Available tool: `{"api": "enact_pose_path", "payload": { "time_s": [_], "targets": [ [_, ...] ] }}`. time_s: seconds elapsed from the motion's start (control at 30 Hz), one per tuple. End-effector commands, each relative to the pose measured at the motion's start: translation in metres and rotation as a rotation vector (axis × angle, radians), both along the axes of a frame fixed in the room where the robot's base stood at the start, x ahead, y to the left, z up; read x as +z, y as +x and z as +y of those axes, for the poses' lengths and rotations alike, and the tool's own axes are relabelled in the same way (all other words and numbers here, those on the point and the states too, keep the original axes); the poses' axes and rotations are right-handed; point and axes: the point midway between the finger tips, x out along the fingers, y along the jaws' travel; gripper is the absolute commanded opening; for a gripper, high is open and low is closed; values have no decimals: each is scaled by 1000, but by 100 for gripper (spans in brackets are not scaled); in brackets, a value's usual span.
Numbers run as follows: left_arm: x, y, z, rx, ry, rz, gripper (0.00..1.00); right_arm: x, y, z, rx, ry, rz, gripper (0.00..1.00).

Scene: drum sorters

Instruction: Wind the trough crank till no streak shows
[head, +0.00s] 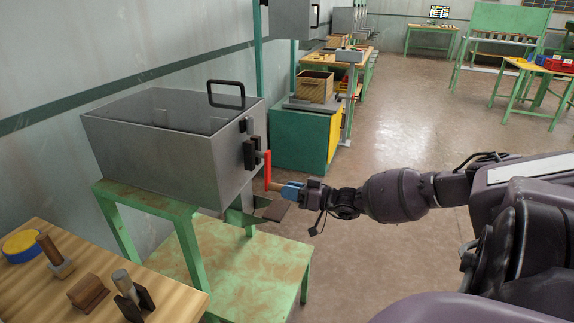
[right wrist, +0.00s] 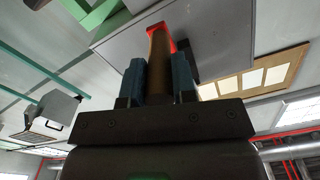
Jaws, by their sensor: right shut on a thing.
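My right gripper (head: 288,190), with blue fingertips, is shut on this grip. The right wrist view shows the grip (right wrist: 157,62) between both fingers and the red arm (right wrist: 166,30) beyond. The lid looks dark, and I cannot make out any streak. My left gripper is out of view.
A green cabinet (head: 300,140) with a wooden crate (head: 315,87) stands behind the trough.

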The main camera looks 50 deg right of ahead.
Motion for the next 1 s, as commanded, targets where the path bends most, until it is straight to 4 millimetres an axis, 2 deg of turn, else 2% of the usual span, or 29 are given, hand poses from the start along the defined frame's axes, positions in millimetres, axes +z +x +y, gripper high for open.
{"api": "enact_pose_path", "payload": {
  "time_s": [0.27, 0.7, 0.73, 0.9, 1.0],
  "targets": [
    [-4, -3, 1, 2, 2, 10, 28, -1, 2, -6, -1, -67, -24, 0],
    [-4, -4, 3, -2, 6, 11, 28, -1, 2, -6, 1, -75, -28, 0],
    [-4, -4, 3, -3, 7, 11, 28, -1, 2, -6, 1, -75, -28, 27],
    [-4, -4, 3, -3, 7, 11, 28, -1, 2, -6, 1, -74, -27, 51],
    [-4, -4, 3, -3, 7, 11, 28, -1, 2, -6, 1, -74, -27, 51]
  ]
}}
